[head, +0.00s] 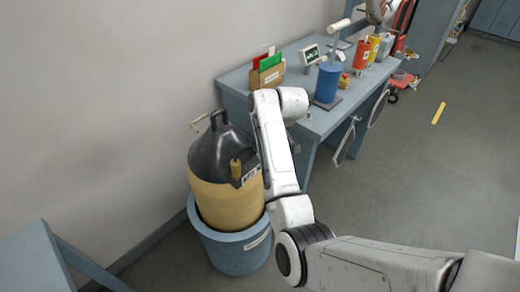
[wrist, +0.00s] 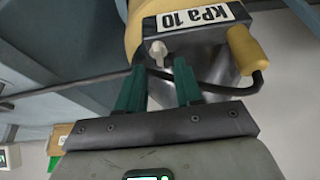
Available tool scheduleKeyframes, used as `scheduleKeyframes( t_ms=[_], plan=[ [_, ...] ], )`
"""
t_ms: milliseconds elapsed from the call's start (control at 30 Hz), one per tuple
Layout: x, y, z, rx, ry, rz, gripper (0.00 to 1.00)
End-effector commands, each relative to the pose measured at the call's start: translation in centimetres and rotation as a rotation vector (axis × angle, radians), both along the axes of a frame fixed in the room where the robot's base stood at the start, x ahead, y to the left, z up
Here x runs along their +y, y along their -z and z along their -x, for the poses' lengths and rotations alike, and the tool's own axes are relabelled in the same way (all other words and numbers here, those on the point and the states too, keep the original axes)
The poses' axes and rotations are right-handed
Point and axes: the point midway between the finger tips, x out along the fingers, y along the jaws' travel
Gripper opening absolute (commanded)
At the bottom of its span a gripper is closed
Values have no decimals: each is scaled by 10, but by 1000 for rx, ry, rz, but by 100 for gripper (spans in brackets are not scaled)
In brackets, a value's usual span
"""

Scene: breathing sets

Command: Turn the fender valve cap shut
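The fender (head: 228,205) is a large yellow body with a black top and a black loop handle. In the wrist view a grey metal block (wrist: 195,45) on it carries a "kPa 10" label, seen upside down. A small pale knob, apparently the valve cap (wrist: 158,49), sticks out of the block. My gripper (wrist: 159,68) is open, its two green fingers apart with the cap in line with the gap between their tips. I cannot tell whether they touch it. In the head view my arm hides the gripper and the cap.
A yellow grip (wrist: 246,50) with a black cable sits beside the block. The fender stands in a blue tub (head: 235,250) near the wall. A grey-blue bench (head: 318,122) behind carries a file box (head: 266,77), a blue cylinder (head: 327,83) and bottles.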

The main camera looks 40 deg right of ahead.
Motion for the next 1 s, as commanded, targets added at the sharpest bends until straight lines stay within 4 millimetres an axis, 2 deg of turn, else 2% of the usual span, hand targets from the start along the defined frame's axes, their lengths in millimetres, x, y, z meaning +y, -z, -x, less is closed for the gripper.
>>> scheduleKeyframes(
  t_ms=[100,233,633,1000],
  plan=[
    [1,17,-7,1,-1,-2,35],
    [1,29,-12,1,1,-1,35],
    [1,36,-15,-1,1,0,35],
    [1,36,-15,-1,0,0,1]
  ],
)
